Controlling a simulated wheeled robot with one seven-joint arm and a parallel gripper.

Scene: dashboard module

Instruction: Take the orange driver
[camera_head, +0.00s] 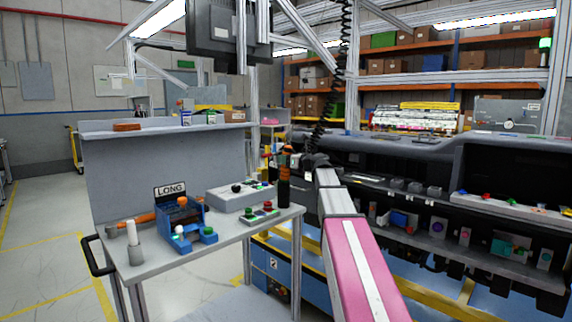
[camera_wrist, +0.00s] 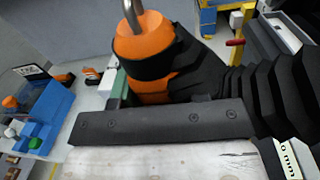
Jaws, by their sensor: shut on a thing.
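The orange driver (camera_wrist: 145,45) shows close up in the wrist view, with an orange and black body and a metal hook at its top. In the head view the orange driver (camera_head: 287,150) is small, upright at the right end of the grey bench, partly hidden by my arm. My gripper (camera_wrist: 155,122) is shut on the driver; one dark jaw plate crosses in front of it and the far jaw is mostly hidden. In the head view my gripper (camera_head: 300,163) is beside the driver, at the far end of my arm.
A black coiled cable (camera_head: 325,100) hangs from above near my gripper. A dark dashboard module (camera_head: 440,165) stands at the right.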

